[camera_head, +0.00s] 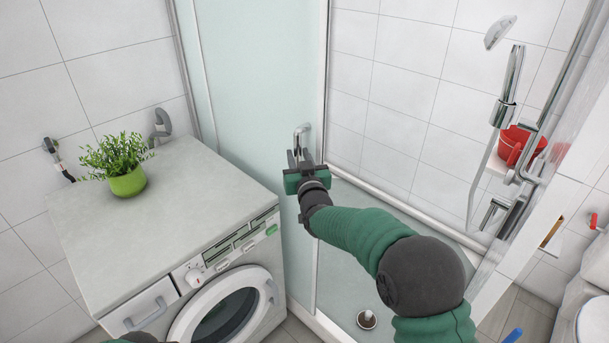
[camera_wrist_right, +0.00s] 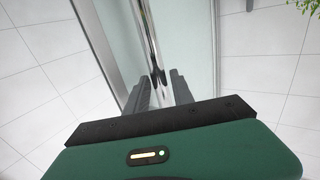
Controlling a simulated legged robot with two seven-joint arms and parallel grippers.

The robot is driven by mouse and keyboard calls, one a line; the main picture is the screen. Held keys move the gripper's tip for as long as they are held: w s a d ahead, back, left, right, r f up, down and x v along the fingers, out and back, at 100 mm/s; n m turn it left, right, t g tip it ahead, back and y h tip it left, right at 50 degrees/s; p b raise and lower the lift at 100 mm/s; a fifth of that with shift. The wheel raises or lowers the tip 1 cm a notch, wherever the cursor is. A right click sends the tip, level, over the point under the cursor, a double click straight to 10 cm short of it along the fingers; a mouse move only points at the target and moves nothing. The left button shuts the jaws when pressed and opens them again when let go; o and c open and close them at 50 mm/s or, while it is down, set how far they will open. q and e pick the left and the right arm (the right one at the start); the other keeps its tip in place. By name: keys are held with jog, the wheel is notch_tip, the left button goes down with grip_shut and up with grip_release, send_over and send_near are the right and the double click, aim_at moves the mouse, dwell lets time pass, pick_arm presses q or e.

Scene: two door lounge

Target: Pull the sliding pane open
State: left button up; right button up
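The sliding pane (camera_head: 255,85) is a tall frosted glass panel beside the washing machine, with a pale frame along its right edge. Its chrome handle (camera_head: 302,133) stands upright near that edge and also shows in the right wrist view (camera_wrist_right: 150,35). My right gripper (camera_head: 300,157) is at the lower part of the handle. In the wrist view its two dark fingers (camera_wrist_right: 160,92) are apart, one on each side of the handle bar, with a gap visible. Only a sliver of my left arm shows at the bottom edge; its fingers are out of sight.
A washing machine (camera_head: 165,205) stands left of the pane, with a green potted plant (camera_head: 128,180) on top. Right of the pane is an open, tiled shower space with a shower rail (camera_head: 508,90) and a red bucket (camera_head: 520,146). A toilet (camera_head: 592,315) is at far right.

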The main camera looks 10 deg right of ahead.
jog(key=s, duration=1.5)
jog(key=shift+d+b, duration=0.35)
jog(key=shift+d, duration=0.1)
jog(key=s+d+f+g+p, duration=0.3)
jog(key=s+f+g, duration=0.1)
jog(key=s, duration=0.5)
jog(key=s+d+f+g+p, duration=0.3)
jog(key=s+g, duration=0.3)
jog(key=s, duration=0.3)
jog(key=s+d+f+g+h+p, duration=0.1)
jog(key=s+d+f+g+p, duration=0.2)
jog(key=s, duration=0.7)
notch_tip(320, 180, down, 2)
jog(key=shift+d+f+m+g+p, duration=0.15)
jog(key=shift+d+m+g+p, duration=0.3)
jog(key=shift+g, duration=0.75)
jog(key=shift+s+a, duration=0.1)
